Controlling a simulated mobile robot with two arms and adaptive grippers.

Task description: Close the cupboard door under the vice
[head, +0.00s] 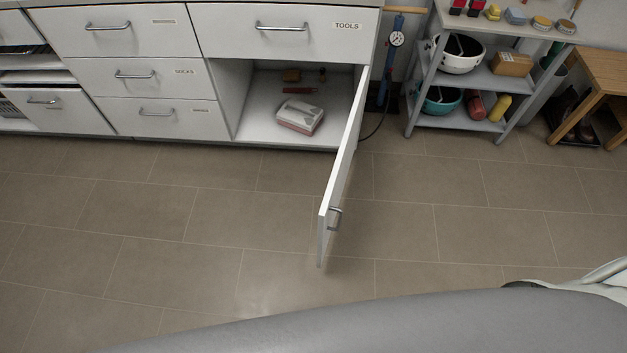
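The white cupboard door (342,177) stands wide open, hinged at the right side of its cupboard and jutting out over the floor toward me. Its metal handle (335,218) is on the right-hand face near the free edge. The open cupboard (262,120) sits under the drawer labelled TOOLS and holds a grey and red case (299,115) and a few small items. No vice shows in this view. Neither of my grippers is in view; a large grey part of mine fills the bottom edge.
A blue pump (390,65) stands between. The tiled floor (200,220) around the door is clear.

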